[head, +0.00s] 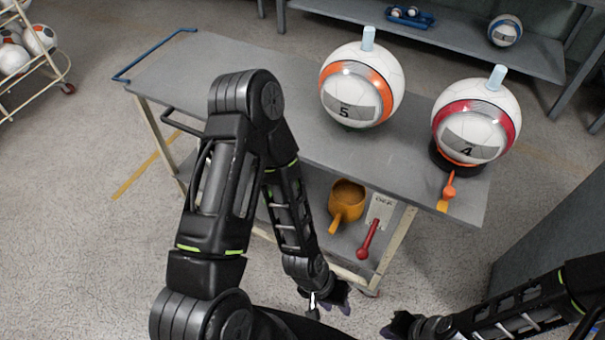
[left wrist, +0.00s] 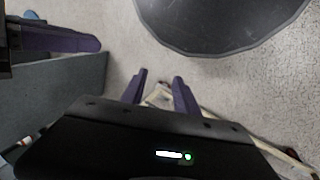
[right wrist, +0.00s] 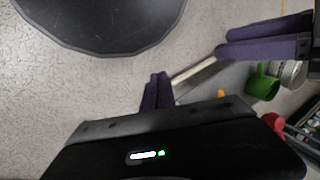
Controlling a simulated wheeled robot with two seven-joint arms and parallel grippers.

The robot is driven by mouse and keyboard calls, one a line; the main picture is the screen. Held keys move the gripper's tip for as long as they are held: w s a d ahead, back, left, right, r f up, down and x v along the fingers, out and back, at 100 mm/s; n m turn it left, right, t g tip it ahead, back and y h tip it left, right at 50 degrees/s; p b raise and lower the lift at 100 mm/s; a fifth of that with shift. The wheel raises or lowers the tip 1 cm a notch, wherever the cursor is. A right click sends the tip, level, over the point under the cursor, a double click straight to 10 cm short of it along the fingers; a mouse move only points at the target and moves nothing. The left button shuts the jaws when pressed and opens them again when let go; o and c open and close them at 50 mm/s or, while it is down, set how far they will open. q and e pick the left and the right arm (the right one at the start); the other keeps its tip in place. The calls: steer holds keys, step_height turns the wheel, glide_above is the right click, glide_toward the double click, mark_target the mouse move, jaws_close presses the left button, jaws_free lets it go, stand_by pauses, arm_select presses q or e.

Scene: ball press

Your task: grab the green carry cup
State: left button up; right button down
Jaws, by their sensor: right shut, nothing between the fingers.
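The green cup (right wrist: 262,84) shows small at the right side of the right wrist view, beside a whitish round object. I do not see it in the head view. My left gripper (head: 331,301) is low in front of the cart, open and empty; its two purple fingers stand apart in the left wrist view (left wrist: 160,90). It also shows in the right wrist view (right wrist: 265,38), nearer the camera than the cup. My right gripper (head: 390,331) is at the bottom of the head view, shut and empty, apart from the cup.
The grey cart (head: 240,75) carries two balls, marked 5 (head: 345,112) and 4 (head: 470,150). Its lower shelf holds an orange cup (head: 346,197) and a red-handled tool (head: 368,240). A dark cabinet (head: 560,220) stands at right.

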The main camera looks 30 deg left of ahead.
arm_select(q)
steer(key=shift+s, duration=0.1)
arm_select(e)
steer(key=shift+s, duration=0.1)
